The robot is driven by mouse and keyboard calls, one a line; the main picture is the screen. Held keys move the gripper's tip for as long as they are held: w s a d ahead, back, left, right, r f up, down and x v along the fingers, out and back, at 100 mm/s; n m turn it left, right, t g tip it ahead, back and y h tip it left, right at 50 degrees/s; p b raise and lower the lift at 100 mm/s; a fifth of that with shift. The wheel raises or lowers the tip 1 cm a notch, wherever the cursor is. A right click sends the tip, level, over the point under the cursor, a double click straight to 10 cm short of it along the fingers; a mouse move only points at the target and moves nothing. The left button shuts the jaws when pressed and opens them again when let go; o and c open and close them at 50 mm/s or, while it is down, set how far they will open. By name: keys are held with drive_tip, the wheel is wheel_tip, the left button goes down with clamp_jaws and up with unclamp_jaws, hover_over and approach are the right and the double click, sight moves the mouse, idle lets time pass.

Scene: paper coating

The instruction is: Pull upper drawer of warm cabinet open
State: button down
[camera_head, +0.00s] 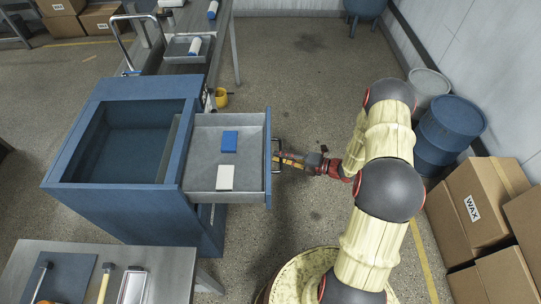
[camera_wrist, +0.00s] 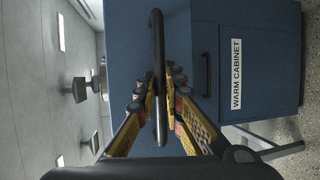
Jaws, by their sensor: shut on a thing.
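The blue warm cabinet (camera_head: 80,209) stands at the left in the head view, and its label "WARM CABINET" (camera_wrist: 236,74) shows sideways in the wrist view. Its upper drawer (camera_head: 198,141) is pulled out to the right, with a grey interior. A blue block (camera_head: 230,141) and a white block (camera_head: 225,177) lie inside it. My gripper (camera_head: 281,161) is at the drawer's front. In the wrist view my gripper (camera_wrist: 162,96) is shut on the dark bar handle (camera_wrist: 158,45), with a finger on each side. A second handle (camera_wrist: 206,75) shows on the cabinet face beside the label.
A steel table (camera_head: 160,270) with tools stands in front of the cabinet, and another with a tray (camera_head: 177,57) behind it. Cardboard boxes (camera_head: 466,208) and a blue barrel (camera_head: 449,127) line the right wall. Floor right of the drawer is clear apart from my arm.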

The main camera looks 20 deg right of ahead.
drive_tip(key=shift+s+d+f, duration=0.1)
drive_tip(key=shift+s+d, duration=0.1)
drive_tip(key=shift+d, duration=0.1)
drive_tip(key=c, duration=1.9)
unclamp_jaws()
drive_tip(key=shift+w, duration=0.1)
drive_tip(key=shift+d, duration=0.1)
drive_tip(key=v, duration=1.2)
